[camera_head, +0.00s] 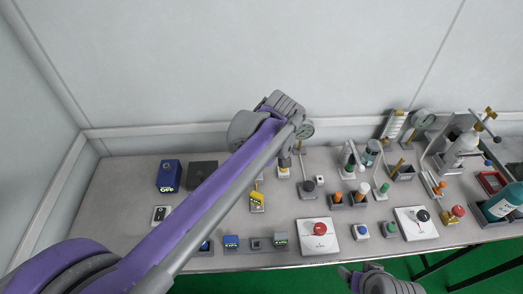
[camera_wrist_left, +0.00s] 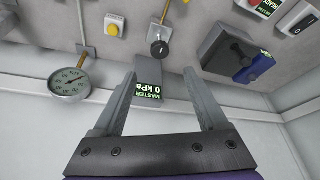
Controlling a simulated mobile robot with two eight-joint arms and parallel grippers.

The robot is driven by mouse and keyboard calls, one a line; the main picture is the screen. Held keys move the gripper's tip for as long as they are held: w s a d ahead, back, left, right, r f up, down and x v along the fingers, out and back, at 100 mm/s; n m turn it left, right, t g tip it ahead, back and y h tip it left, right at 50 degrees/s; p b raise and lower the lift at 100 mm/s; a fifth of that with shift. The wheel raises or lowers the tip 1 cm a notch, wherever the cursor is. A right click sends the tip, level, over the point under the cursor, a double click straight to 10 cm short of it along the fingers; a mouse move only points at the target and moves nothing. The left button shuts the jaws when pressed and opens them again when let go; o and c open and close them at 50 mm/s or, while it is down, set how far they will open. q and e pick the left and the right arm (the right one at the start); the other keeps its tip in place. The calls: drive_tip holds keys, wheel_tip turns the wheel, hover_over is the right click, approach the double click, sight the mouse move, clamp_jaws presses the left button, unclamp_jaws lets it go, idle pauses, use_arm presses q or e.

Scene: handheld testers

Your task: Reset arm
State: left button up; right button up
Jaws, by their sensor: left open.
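My left arm, purple and grey, reaches from the lower left across the bench in the head view. Its gripper (camera_head: 285,158) points down near the back of the bench and is partly hidden by the arm. In the wrist view the left gripper (camera_wrist_left: 162,76) is open, with its two fingers wide apart. A grey device with a green "MASTER 0 kPa" display (camera_wrist_left: 149,92) shows between the fingers; I see no grip on it. At the bottom of the head view a grey and purple end of my right arm (camera_head: 378,281) shows in part; its fingers are unclear.
A dial gauge (camera_wrist_left: 68,84) stands left of the fingers in the wrist view. A blue box (camera_head: 169,175) and a dark box (camera_head: 203,174) are at the back left. White panels with a red button (camera_head: 320,229) and a black knob (camera_head: 422,216) lie in front. Several instruments crowd the right.

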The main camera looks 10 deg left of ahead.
use_arm(q)
drive_tip(key=s+a+f+m+t+h+p, duration=0.1)
drive_tip(key=s+a+m+p, duration=0.1)
drive_tip(key=s, duration=1)
drive_tip(key=s+a+f+m+h+p, duration=0.1)
drive_tip(key=s+a+f+m+p, duration=0.1)
drive_tip(key=s, duration=1)
drive_tip(key=a+m+p, duration=0.1)
drive_tip(key=a+m, duration=0.1)
drive_tip(key=m, duration=0.1)
drive_tip(key=shift+a+m+t+h, duration=0.25)
drive_tip(key=shift+m+t+h, duration=0.15)
